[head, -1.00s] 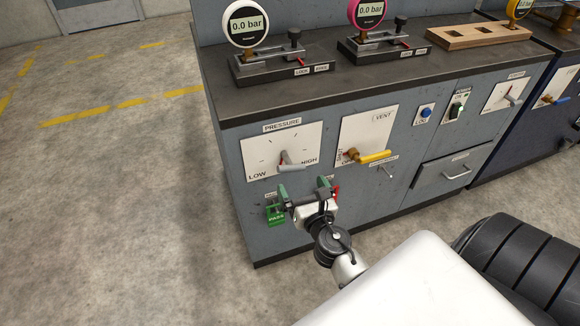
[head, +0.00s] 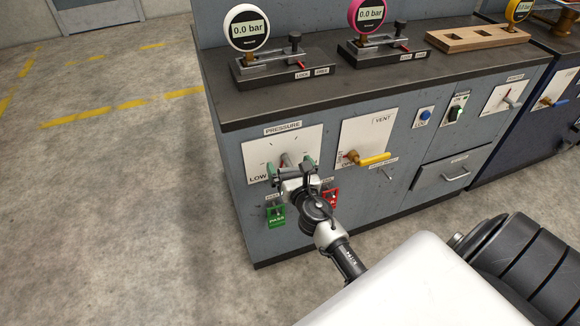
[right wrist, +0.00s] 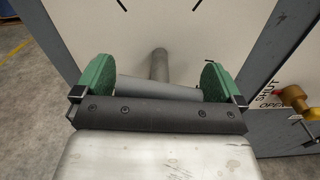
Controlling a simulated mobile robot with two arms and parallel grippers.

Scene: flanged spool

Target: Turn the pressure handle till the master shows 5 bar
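The pressure handle (head: 285,159) is a grey lever on a white plate marked PRESSURE, LOW and HIGH (head: 308,140). My right gripper (head: 292,167) is in front of it and hides part of it. In the right wrist view the green fingers (right wrist: 157,85) are wide apart, with the grey lever (right wrist: 165,92) crosswise between them and its shaft (right wrist: 158,65) behind. I cannot tell whether they touch the lever. A white-rimmed gauge (head: 247,27), a pink gauge (head: 369,14) and a yellow gauge (head: 518,8) stand above; the first two read 0.0 bar. My left gripper is not in view.
A yellow vent lever (head: 371,159) on its own plate is right of the pressure plate. A blue button (head: 425,115), green switch (head: 457,112) and drawer (head: 442,177) are further right. The floor at left is clear.

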